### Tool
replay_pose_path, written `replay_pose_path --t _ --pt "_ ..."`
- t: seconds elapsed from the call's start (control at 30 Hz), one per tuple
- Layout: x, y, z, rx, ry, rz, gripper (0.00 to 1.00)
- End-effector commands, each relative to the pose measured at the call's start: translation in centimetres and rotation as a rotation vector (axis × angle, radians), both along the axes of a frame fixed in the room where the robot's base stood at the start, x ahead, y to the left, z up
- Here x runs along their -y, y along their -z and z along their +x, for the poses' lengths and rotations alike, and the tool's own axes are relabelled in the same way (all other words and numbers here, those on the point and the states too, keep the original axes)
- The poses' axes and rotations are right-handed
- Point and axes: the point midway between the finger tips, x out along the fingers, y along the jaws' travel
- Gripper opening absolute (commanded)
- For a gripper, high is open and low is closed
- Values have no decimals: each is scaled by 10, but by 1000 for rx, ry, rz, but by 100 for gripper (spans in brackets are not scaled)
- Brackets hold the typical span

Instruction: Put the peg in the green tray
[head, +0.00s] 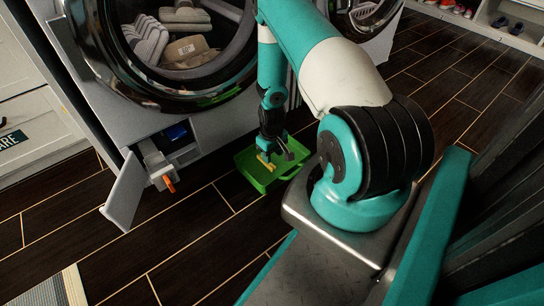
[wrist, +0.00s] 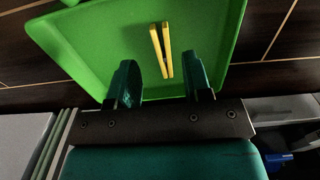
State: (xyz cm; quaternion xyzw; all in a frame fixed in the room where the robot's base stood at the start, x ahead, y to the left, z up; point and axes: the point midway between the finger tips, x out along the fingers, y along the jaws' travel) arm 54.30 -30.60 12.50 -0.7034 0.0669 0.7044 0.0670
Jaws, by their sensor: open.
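The green tray (head: 258,183) lies on the dark wood floor in front of the washing machine; it also shows in the wrist view (wrist: 88,45). The yellow peg (wrist: 161,48) shows as two narrow bars within the tray's outline, just beyond my fingertips. It also shows in the head view (head: 265,161), below my gripper (head: 269,148). My gripper is open in the wrist view (wrist: 162,80), its two dark teal fingers apart, with a gap between them and the peg. I cannot tell whether the peg rests fully flat on the tray floor.
The washing machine's small lower flap (head: 125,192) stands open beside a grey part with an orange tip (head: 169,184). A round machine door (head: 110,60) is above. A striped mat (head: 60,288) lies at lower left. Floor left of the tray is clear.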

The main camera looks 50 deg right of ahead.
Motion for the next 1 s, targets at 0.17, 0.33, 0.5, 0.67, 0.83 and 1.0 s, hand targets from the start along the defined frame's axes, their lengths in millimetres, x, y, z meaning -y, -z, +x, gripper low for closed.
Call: replay_pose_path --t 0.17,0.33,0.5,0.67,0.83,1.0 --pt "0 -43 0 1 0 0 45" --pt "0 -58 0 0 0 0 45" --pt "-1 -61 1 1 -1 0 45" --pt "-20 -99 26 33 -36 16 45" --pt "-95 -205 68 99 -150 84 45" --pt "-196 -314 59 141 -310 178 45"
